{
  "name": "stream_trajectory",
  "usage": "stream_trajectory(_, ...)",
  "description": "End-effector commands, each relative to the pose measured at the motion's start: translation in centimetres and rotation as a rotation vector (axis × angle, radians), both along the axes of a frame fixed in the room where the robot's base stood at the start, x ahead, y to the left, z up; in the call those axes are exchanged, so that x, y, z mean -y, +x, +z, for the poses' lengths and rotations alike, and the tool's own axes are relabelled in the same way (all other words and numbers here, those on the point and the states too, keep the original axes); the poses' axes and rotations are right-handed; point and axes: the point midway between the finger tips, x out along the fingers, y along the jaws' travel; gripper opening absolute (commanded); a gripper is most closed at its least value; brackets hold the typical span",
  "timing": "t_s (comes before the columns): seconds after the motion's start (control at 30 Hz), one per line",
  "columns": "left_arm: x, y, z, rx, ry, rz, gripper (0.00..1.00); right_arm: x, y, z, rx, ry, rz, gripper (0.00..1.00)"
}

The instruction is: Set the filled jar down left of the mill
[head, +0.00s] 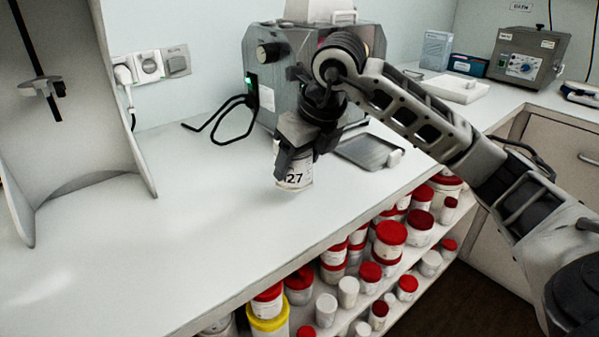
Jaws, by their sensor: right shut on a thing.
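The white jar (295,180) carries a label reading "127". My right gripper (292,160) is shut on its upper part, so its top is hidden. The jar is over the white counter, in front of the mill; whether its base touches the counter I cannot tell. The grey metal mill (262,65) stands against the wall, with a black knob and a green-lit switch on its left side. My right arm covers part of its front. My left gripper is not in view.
Bare counter (190,220) lies left of the jar. A black cable loop (225,118) lies left of the mill. A grey tray (368,152) is right of the jar. A curved pale stand (75,100) is far left. Shelves below hold several red-lidded jars (390,235).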

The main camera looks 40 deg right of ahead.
Motion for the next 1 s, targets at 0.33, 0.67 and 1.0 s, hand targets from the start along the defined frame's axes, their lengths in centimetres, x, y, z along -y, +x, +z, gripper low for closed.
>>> stream_trajectory(0.33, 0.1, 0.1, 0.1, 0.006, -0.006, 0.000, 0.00, 0.0, -0.1, -3.0, 0.000, 0.001, 0.001, 0.39)
stream_trajectory(0.67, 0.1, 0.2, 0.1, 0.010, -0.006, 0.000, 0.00, 0.0, -0.1, -3.2, -0.001, 0.000, 0.001, 0.83)
stream_trajectory(1.0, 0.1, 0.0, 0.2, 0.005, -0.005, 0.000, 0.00, 0.0, -0.2, -2.5, 0.001, 0.000, 0.001, 0.83)
